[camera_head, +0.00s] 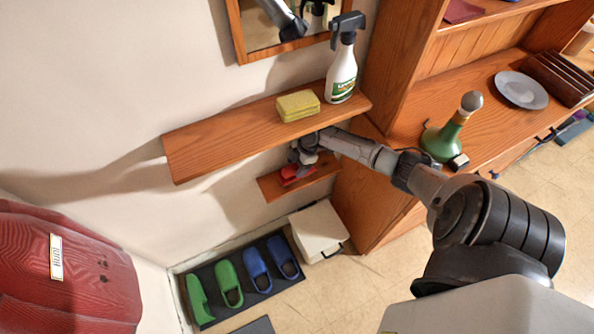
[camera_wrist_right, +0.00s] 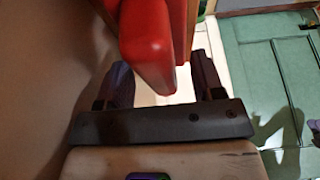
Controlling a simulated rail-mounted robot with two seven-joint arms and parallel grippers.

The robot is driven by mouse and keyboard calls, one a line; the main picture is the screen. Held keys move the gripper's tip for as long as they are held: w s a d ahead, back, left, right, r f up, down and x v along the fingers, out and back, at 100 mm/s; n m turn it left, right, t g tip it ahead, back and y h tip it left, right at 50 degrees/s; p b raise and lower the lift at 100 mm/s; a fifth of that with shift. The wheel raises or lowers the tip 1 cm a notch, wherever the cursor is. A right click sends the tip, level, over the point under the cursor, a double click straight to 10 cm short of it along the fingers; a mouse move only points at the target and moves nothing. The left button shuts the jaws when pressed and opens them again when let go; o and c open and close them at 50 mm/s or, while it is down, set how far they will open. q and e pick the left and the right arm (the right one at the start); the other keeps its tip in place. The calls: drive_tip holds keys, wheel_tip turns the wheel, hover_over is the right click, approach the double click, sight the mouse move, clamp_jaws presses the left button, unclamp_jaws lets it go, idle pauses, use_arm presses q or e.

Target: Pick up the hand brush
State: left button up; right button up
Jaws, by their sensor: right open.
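A red object, which looks like the hand brush (camera_head: 297,172), lies on the small lower wooden shelf. Most of it is hidden by my right gripper (camera_head: 301,158), which reaches in under the upper shelf. In the right wrist view a smooth, rounded red end of the brush (camera_wrist_right: 148,50) hangs between the two dark fingers of my right gripper (camera_wrist_right: 160,75). The fingers are apart, with a visible gap on the right side of the red part. Whether either finger touches it is unclear. My left gripper does not show.
The upper shelf (camera_head: 200,151) holds a yellow sponge (camera_head: 298,105) and a spray bottle (camera_head: 342,65), close above my right forearm. Below are a white bin (camera_head: 318,228) and slippers (camera_head: 229,283).

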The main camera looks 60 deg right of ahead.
drive_tip(key=shift+f, duration=0.25)
drive_tip(key=shift+c, duration=0.3)
drive_tip(key=c, duration=1)
drive_tip(key=shift+a+r, duration=0.1)
drive_tip(key=shift+r, duration=0.5)
wheel_tip(320, 180, up, 6)
drive_tip(key=shift+s+r+p, duration=0.15)
drive_tip(key=shift+p, duration=1.1)
drive_tip(key=s+a+p, duration=0.4)
drive_tip(key=s+a, duration=0.7)
drive_tip(key=s, duration=0.5)
